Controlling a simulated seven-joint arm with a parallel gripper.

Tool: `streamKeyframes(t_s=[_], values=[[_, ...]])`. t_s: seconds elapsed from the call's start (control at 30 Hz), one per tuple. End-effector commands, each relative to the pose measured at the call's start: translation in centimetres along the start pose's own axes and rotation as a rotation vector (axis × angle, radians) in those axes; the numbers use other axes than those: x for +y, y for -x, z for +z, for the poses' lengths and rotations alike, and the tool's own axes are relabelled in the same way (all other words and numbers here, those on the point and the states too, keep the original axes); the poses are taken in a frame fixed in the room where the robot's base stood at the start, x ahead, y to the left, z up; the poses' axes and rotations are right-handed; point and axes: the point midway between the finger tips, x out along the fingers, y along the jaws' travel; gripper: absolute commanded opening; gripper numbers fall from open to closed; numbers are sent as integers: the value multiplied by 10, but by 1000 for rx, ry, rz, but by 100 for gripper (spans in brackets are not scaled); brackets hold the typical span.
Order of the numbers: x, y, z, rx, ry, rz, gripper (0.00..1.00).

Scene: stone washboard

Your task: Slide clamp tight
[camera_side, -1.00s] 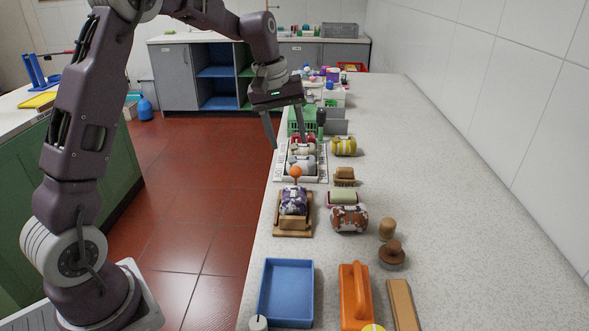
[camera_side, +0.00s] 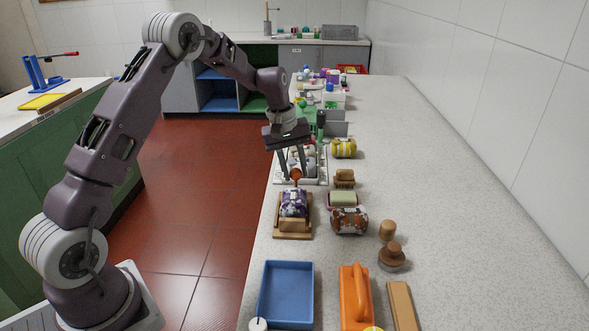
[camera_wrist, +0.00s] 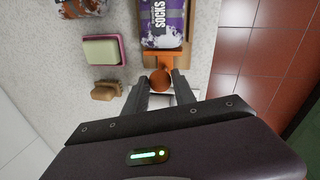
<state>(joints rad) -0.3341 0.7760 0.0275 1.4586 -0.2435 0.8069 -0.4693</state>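The clamp has an orange ball knob (camera_side: 297,174) at the far end of a wooden holder (camera_side: 293,227). In the wrist view the knob (camera_wrist: 160,80) is in front of an orange clamp plate (camera_wrist: 154,58). A purple and white roll (camera_side: 293,203) lies in the holder; it reads SOCKS in the wrist view (camera_wrist: 162,20). My gripper (camera_side: 293,174) is low over the far end of the holder. In the wrist view my gripper (camera_wrist: 160,78) is open, one finger on each side of the knob. Whether either finger touches the knob is unclear.
A soap block in a pink dish (camera_side: 342,200), a brown brush (camera_side: 345,178) and a patterned roll (camera_side: 349,220) stand right of the holder. A white rack with rolls (camera_side: 318,178) is just behind. A blue tray (camera_side: 286,294) is nearer. The counter's right side is clear.

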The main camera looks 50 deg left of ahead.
Motion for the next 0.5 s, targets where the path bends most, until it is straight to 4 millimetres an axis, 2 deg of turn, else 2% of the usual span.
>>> streamKeyframes(t_s=[0.03, 0.13, 0.5], values=[[0, 0, 0, 0, 0, 0, 20], [0, 0, 0, 0, 0, 0, 0], [0, 1, 0, 0, 0, 0, 0]])
